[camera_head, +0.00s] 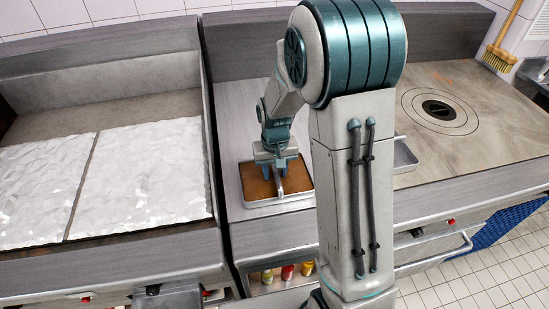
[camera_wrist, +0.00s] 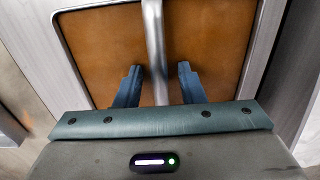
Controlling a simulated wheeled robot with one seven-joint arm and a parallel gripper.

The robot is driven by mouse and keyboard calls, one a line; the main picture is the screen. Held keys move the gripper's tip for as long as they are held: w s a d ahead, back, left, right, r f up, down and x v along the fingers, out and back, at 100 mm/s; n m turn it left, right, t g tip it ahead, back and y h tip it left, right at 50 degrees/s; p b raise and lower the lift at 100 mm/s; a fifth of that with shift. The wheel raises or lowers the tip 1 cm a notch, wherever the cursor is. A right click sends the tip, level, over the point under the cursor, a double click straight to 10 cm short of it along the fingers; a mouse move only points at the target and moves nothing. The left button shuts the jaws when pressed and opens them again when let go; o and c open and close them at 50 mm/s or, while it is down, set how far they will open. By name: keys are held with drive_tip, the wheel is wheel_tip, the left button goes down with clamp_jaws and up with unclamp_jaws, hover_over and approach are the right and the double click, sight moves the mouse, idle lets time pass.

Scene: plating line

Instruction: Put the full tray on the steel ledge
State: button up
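A shallow steel tray (camera_head: 249,205) filled with a flat brown layer sits on the grey counter strip (camera_head: 236,112) in the middle of the head view. It also fills the wrist view (camera_wrist: 95,50), where a metal bar handle (camera_wrist: 155,40) runs across its middle. My gripper (camera_head: 270,178) is right above the tray, pointing down. In the wrist view its two blue fingers (camera_wrist: 159,70) stand on either side of the handle, with a gap on each side. A second steel tray (camera_head: 405,158) is mostly hidden behind my arm; its contents cannot be seen. I cannot tell which surface is the steel ledge.
A round-plated cooktop (camera_head: 470,110) is at the right. Small bottles (camera_head: 287,272) stand on a shelf below the counter. A brush (camera_head: 500,55) leans at the back right.

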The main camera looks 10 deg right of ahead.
wheel_tip(320, 180, up, 11)
drive_tip(key=b, duration=0.1)
drive_tip(key=s+d+r+t, duration=0.1)
drive_tip(key=s+r, duration=0.1)
drive_tip(key=s, duration=0.7)
drive_tip(key=s+d+r+t, duration=0.1)
drive_tip(key=s+r+t, duration=0.1)
drive_tip(key=s, duration=0.7)
drive_tip(key=shift+s+d+r, duration=0.15)
drive_tip(key=shift+d+r, duration=0.25)
drive_tip(key=shift+r, duration=0.25)
